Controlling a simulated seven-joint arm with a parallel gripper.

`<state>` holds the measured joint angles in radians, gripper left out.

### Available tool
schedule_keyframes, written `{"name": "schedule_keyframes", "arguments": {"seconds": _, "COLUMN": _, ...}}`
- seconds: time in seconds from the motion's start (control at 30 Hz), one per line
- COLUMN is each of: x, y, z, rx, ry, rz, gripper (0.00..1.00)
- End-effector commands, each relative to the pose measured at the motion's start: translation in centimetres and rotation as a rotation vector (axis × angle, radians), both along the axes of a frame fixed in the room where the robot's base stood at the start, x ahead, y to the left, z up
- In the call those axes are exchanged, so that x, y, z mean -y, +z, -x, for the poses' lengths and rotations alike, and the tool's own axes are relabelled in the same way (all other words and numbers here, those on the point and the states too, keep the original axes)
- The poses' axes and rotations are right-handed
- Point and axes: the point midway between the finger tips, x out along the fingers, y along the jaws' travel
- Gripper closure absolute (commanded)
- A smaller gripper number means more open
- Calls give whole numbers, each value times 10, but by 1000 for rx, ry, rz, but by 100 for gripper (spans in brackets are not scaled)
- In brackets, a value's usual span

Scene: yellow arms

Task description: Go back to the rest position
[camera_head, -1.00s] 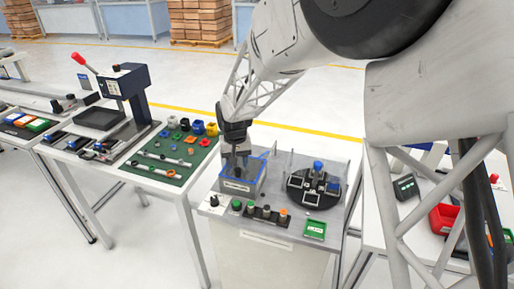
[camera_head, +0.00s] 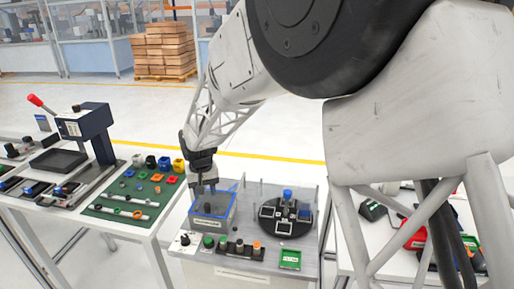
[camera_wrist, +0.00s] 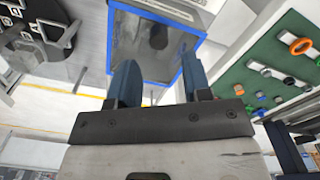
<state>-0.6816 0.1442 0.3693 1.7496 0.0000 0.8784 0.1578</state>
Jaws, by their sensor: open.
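My gripper (camera_head: 205,188) hangs at the end of my arm, fingers pointing down, over the blue-rimmed grey box (camera_head: 212,224) on the grey station table. In the wrist view my gripper's two dark blue fingers (camera_wrist: 160,82) are apart with nothing between them. The blue-rimmed box (camera_wrist: 120,65) lies beyond the fingertips in that view, and its inside looks grey and blurred. Whether the fingertips are above the rim or just within it, I cannot tell.
A black round fixture (camera_head: 284,232) with a blue-topped part stands right of the box. Buttons (camera_head: 223,244) and a green tray (camera_head: 290,259) line the front edge. A green mat (camera_head: 125,205) with small parts and a lever press (camera_head: 88,135) are left. A red bin (camera_head: 410,236) is right.

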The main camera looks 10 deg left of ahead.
Motion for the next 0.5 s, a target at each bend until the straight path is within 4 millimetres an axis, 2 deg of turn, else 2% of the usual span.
{"name": "schedule_keyframes", "arguments": {"seconds": 0.17, "x": 10, "y": 7, "z": 0, "rx": 4, "ry": -8, "rz": -3, "gripper": 55}}
{"name": "schedule_keyframes", "arguments": {"seconds": 0.27, "x": 25, "y": 16, "z": -1, "rx": 8, "ry": -21, "rz": -6, "gripper": 55}}
{"name": "schedule_keyframes", "arguments": {"seconds": 0.37, "x": 47, "y": 29, "z": 0, "rx": 15, "ry": -39, "rz": -11, "gripper": 55}}
{"name": "schedule_keyframes", "arguments": {"seconds": 0.5, "x": 88, "y": 52, "z": 4, "rx": 27, "ry": -73, "rz": -18, "gripper": 55}}
